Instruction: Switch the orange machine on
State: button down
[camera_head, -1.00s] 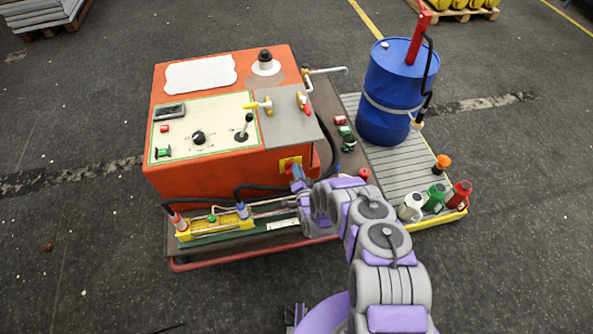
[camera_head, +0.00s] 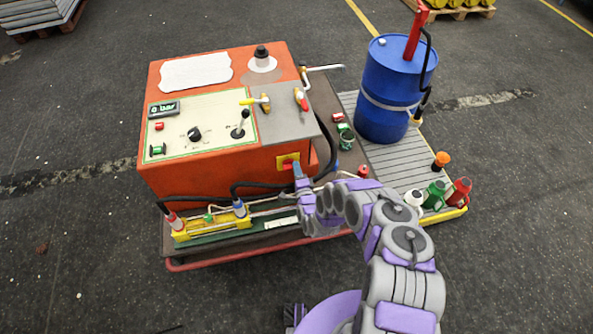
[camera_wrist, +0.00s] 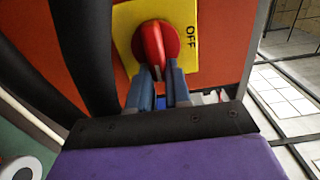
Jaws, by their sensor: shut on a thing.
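The orange machine (camera_head: 215,180) stands on a low cart, with its cream control panel (camera_head: 215,130) on top. The display (camera_head: 163,109) is lit and appears to read "0 bar". A red rotary switch (camera_wrist: 157,45) sits on a yellow plate (camera_wrist: 128,20) on the machine's side. The word OFF is printed sideways to the right of the knob. My gripper (camera_wrist: 164,78) is shut on the red switch, its fingers hiding the knob's lower part. In the head view my gripper (camera_head: 297,172) meets the machine's right front corner.
Black hoses (camera_wrist: 85,50) run close to the left of my gripper. A blue barrel (camera_head: 391,95) stands on the grated platform at the right. Several cans and bottles, including a green one (camera_head: 433,195), stand near my arm. The floor in front is clear.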

jog(key=shift+d+f, duration=0.2)
jog(key=c, duration=1.3)
grip_release()
jog(key=shift+o, duration=1.2)
jog(key=shift+a, duration=0.1)
jog(key=shift+s, duration=0.1)
